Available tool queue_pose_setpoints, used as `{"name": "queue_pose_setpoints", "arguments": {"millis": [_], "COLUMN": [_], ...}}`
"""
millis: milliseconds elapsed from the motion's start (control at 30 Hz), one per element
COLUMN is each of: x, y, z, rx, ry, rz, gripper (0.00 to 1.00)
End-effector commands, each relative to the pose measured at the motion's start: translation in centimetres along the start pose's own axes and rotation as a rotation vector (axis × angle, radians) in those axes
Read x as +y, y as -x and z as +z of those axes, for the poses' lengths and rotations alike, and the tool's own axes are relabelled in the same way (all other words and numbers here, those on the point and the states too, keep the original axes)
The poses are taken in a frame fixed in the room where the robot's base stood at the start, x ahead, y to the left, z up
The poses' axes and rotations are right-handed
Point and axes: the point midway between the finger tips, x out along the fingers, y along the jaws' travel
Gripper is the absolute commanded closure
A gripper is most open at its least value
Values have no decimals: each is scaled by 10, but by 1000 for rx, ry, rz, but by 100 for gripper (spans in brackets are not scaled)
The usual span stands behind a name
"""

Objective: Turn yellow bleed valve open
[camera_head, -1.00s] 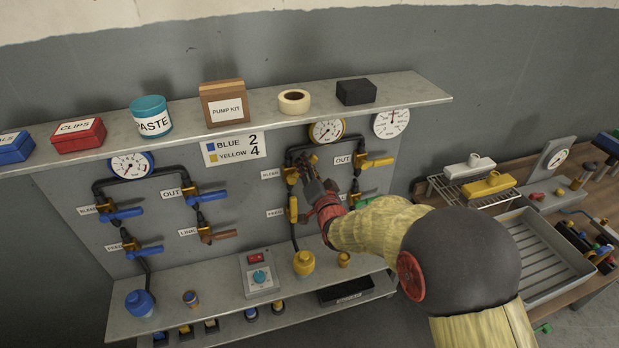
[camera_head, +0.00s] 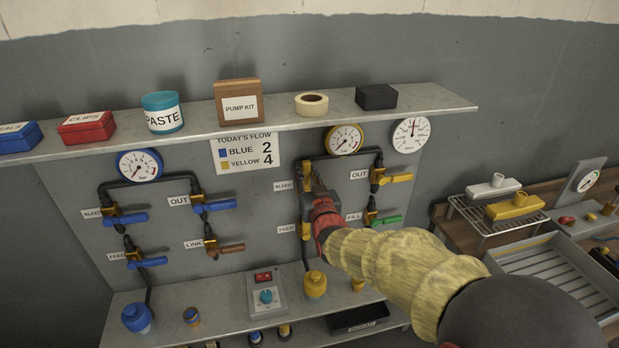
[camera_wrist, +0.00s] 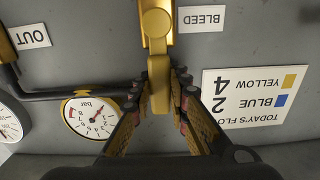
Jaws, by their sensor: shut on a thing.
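The yellow bleed valve (camera_wrist: 157,22) sits beside the BLEED label (camera_wrist: 201,18) in the wrist view, which shows the panel upside down. Its yellow handle (camera_wrist: 158,92) runs down that picture between the two fingers. My gripper (camera_wrist: 160,84) is shut on this handle, with one finger on each side. In the head view my gripper (camera_head: 309,190) covers most of the bleed valve, and only yellow bits (camera_head: 307,172) show above it.
The yellow-rimmed gauge (camera_head: 344,139) hangs above, under the shelf (camera_head: 250,131). The yellow OUT valve (camera_head: 397,178) and green FILL valve (camera_head: 386,220) are close on the right. The yellow FEED valve is mostly hidden by my arm. The blue-side valves stand clear on the left.

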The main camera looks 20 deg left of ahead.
Motion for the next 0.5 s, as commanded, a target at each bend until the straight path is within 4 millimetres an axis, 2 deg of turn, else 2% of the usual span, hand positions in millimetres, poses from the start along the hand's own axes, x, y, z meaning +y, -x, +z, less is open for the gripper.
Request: {"name": "queue_pose_setpoints", "arguments": {"millis": [500], "x": [-3], "y": [0], "z": [4], "rx": [-6], "ry": [45], "rz": [0], "gripper": [100]}}
